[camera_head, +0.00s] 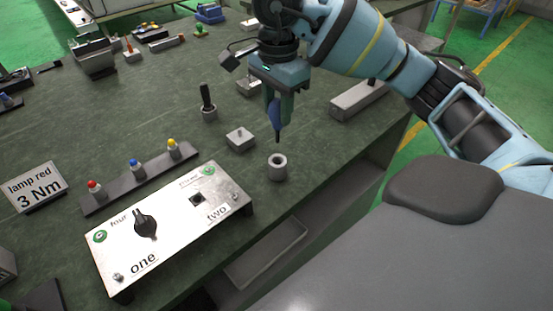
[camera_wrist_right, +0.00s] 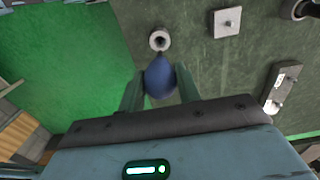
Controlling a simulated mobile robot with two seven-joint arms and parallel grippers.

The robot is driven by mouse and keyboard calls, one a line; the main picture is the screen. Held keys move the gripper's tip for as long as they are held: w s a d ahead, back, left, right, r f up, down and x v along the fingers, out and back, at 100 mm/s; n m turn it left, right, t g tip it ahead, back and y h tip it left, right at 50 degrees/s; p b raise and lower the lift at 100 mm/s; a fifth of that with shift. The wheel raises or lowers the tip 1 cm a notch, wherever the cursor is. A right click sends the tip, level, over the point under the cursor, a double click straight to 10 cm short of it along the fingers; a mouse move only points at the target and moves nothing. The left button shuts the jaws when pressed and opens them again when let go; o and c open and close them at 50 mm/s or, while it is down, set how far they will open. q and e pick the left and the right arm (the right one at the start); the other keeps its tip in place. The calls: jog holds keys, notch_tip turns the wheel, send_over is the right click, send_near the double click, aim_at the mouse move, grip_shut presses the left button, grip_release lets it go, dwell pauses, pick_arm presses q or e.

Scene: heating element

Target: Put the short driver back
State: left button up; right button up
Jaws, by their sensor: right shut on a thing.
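My right gripper (camera_head: 274,97) is shut on the short driver (camera_head: 274,114), which has a blue handle and a dark shaft pointing down. In the head view the driver's tip is above and apart from a grey cylindrical holder (camera_head: 277,167) with a round hole. In the right wrist view the blue handle (camera_wrist_right: 160,77) sits between the fingers, and the holder (camera_wrist_right: 159,39) shows just beyond it. The shaft is hidden there by the handle. My left gripper is not in view.
Another holder with a black-handled tool (camera_head: 208,103) stands to the left. A square metal block (camera_head: 240,138) is close to the empty holder. A panel (camera_head: 170,225) with a black knob lies in front. The bench edge is just right of the holder.

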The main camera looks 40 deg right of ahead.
aim_at(278, 127)
notch_tip(278, 127, down, 5)
jog(key=shift+b, duration=0.3)
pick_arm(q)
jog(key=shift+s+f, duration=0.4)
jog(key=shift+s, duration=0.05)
pick_arm(e)
jog(key=shift+f, duration=2.5)
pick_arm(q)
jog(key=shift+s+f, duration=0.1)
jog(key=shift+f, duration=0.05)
pick_arm(e)
jog(key=shift+f, duration=0.25)
jog(key=o, duration=1)
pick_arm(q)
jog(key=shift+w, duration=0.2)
pick_arm(e)
jog(key=shift+r, duration=0.2)
